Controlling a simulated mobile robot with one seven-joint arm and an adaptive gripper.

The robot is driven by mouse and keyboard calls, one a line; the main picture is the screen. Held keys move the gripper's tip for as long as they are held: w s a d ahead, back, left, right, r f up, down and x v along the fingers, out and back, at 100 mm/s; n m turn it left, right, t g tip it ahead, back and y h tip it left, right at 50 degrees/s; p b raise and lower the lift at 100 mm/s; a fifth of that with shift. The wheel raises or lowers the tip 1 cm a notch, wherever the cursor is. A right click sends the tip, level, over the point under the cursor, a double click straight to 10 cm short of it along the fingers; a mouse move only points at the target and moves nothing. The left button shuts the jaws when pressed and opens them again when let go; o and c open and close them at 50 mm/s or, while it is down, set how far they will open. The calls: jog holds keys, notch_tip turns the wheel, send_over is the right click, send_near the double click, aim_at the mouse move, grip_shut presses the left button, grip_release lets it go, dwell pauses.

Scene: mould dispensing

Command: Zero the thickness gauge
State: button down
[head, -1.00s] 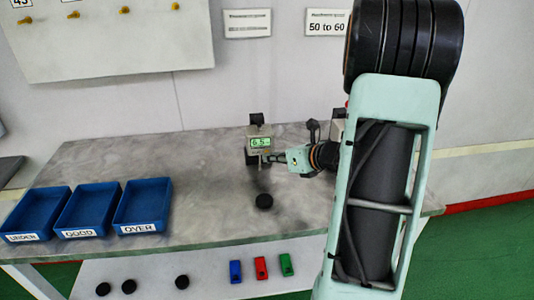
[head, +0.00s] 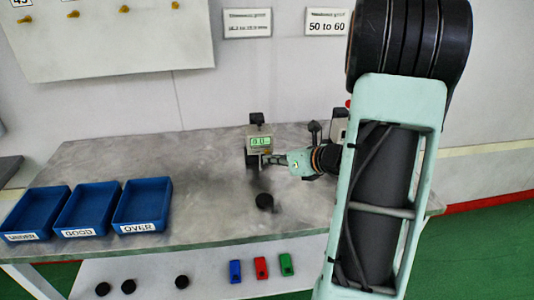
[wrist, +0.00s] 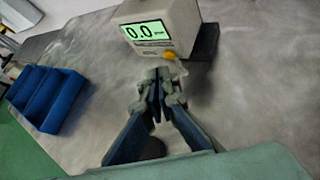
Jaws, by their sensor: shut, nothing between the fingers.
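The thickness gauge (head: 260,143) stands on the grey bench toward the back, a light box with a green display. The display reads 0.0 in the wrist view (wrist: 146,30). A yellow-orange button (wrist: 169,57) shows at the lower edge of the gauge's face. My gripper (head: 267,160) is in front of the gauge, low at its face. In the wrist view my gripper (wrist: 157,85) has its fingers together and empty, with the tips just below the button. I cannot tell whether they touch it.
A black puck (head: 264,201) lies on the bench in front of the gauge. Blue trays marked UNDER (head: 35,212), GOOD (head: 88,209) and OVER (head: 142,205) stand at the left. More pucks (head: 182,282) and coloured blocks (head: 260,267) lie on a lower shelf.

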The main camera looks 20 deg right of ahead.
jog(key=shift+s+a, duration=0.25)
jog(key=shift+s, duration=0.55)
jog(key=shift+s+a, duration=0.2)
jog(key=shift+s, duration=0.6)
jog(key=shift+s+a, duration=0.25)
jog(key=shift+s, duration=0.55)
